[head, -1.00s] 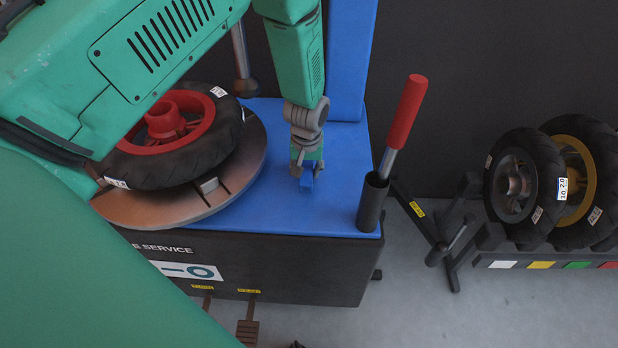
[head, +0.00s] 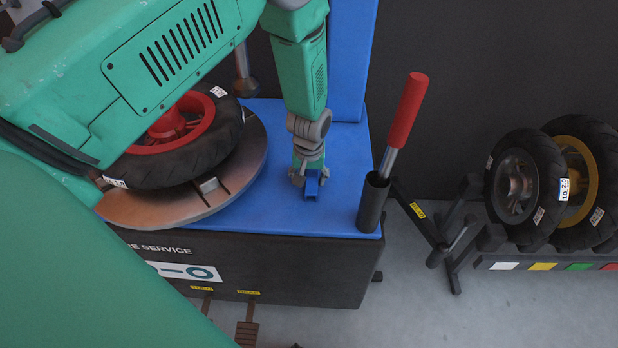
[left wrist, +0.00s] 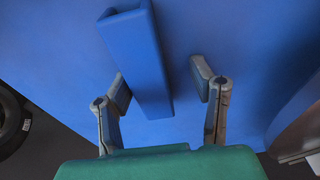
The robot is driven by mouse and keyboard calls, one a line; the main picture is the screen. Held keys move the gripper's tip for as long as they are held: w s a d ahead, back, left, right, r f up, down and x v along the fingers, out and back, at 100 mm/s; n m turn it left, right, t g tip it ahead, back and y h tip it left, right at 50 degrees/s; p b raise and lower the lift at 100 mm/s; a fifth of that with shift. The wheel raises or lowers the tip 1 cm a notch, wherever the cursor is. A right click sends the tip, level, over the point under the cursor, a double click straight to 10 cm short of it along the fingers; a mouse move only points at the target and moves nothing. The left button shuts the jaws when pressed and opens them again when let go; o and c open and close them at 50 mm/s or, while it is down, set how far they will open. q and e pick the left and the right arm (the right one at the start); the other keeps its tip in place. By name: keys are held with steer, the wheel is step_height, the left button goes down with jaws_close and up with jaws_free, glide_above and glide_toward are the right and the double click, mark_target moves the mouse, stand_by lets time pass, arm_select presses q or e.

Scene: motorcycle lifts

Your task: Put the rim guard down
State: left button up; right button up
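The rim guard, a small blue channel-shaped piece (head: 312,188), is at the blue top of the tyre machine (head: 338,215), right of the turntable. It shows larger in the left wrist view (left wrist: 140,55), slanting between the fingers of my left gripper (left wrist: 160,88). The left finger is beside it and looks close or touching; a clear gap separates it from the right finger, so the gripper is open. In the head view my left gripper (head: 309,172) points down just behind the guard. Whether the guard lies fully flat is hard to tell. My right gripper is not in view.
A tyre with a red rim (head: 180,140) lies on the round turntable (head: 215,195) to the left. A red-handled lever (head: 405,115) stands in a dark tube (head: 373,203) at the machine's right corner. Wheels (head: 525,185) stand on a rack further right. The blue top around the guard is clear.

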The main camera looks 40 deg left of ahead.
mark_target(310, 180)
arm_select(q)
steer(key=shift+d+r, duration=0.1)
steer(key=shift+d, duration=0.05)
step_height(310, 180, up, 12)
steer(key=s+d+p, duration=0.1)
steer(key=p, duration=0.2)
steer(key=shift+m, duration=0.7)
steer(key=s+f, duration=0.1)
steer(key=s, duration=0.1)
steer(key=s+f, duration=0.3)
steer(key=s, duration=0.1)
steer(key=shift+d+f, duration=0.35)
steer(key=shift+f, duration=0.05)
steer(key=s+f+m, duration=0.1)
steer(key=s+f, duration=0.1)
steer(key=s, duration=0.2)
steer(key=s+d+f+m, duration=0.1)
steer(key=s+f, duration=0.1)
steer(key=s, duration=0.2)
steer(key=s+f, duration=0.2)
steer(key=s, duration=0.2)
steer(key=shift+d+f+m+g, duration=0.2)
steer(key=shift+m+g, duration=0.1)
steer(key=shift+m, duration=0.1)
steer(key=s+d+f+m+h, duration=0.1)
steer(key=s+d+m, duration=0.1)
steer(key=s, duration=1)
steer(key=shift+d+m, duration=0.3)
steer(key=shift+m, duration=0.1)
